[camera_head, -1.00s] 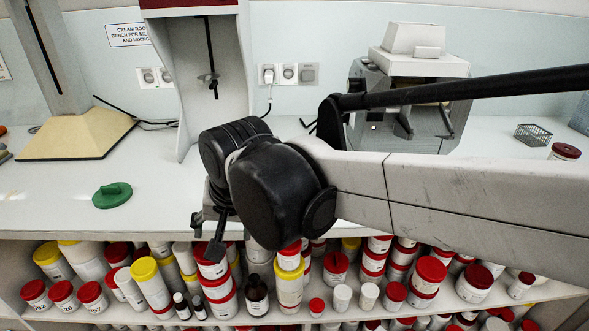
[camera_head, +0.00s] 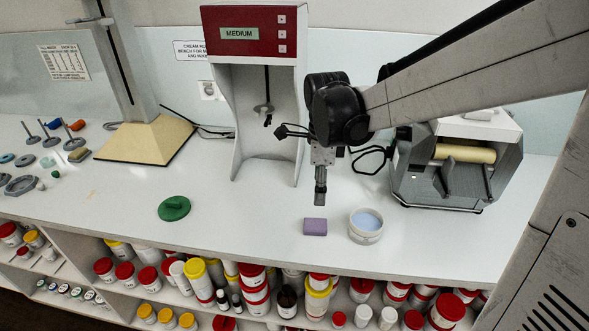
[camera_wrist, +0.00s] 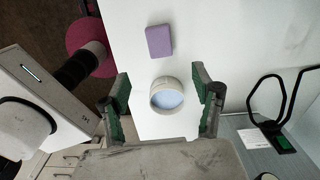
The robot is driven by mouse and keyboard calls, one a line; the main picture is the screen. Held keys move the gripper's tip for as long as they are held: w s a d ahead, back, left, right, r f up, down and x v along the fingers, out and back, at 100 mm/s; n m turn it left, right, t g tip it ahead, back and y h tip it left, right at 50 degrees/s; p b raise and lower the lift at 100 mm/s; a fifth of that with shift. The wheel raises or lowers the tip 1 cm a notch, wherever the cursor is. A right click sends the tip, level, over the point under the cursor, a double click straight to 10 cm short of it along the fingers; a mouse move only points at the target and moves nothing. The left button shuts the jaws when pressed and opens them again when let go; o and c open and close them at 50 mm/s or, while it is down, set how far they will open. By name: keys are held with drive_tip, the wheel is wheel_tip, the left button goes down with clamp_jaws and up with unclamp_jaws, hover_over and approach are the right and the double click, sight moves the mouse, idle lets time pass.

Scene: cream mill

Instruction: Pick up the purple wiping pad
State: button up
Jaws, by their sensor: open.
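The purple wiping pad (camera_head: 315,227) lies flat on the white bench near its front edge. It also shows in the wrist view (camera_wrist: 159,41), beyond my fingertips at the top middle. My gripper (camera_head: 320,195) hangs above the bench near the pad, apart from it. In the wrist view my gripper (camera_wrist: 162,88) is open, its two green-padded fingers spread wide with nothing held between them. A round white tub (camera_head: 366,226) with pale blue contents stands just right of the pad in the head view. In the wrist view the tub (camera_wrist: 166,95) appears between the fingers, below them.
A green disc-shaped lid (camera_head: 174,208) lies left on the bench (camera_head: 240,210). A mixer with a red top (camera_head: 250,30) stands behind, and a roller mill (camera_head: 452,165) stands to the right. Shelves of jars (camera_head: 205,285) run under the bench.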

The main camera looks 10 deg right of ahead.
sight(315, 224)
drive_tip(key=f, duration=1.3)
drive_tip(key=shift+a+f, duration=0.2)
drive_tip(key=shift+f, duration=0.05)
drive_tip(key=c, duration=0.9)
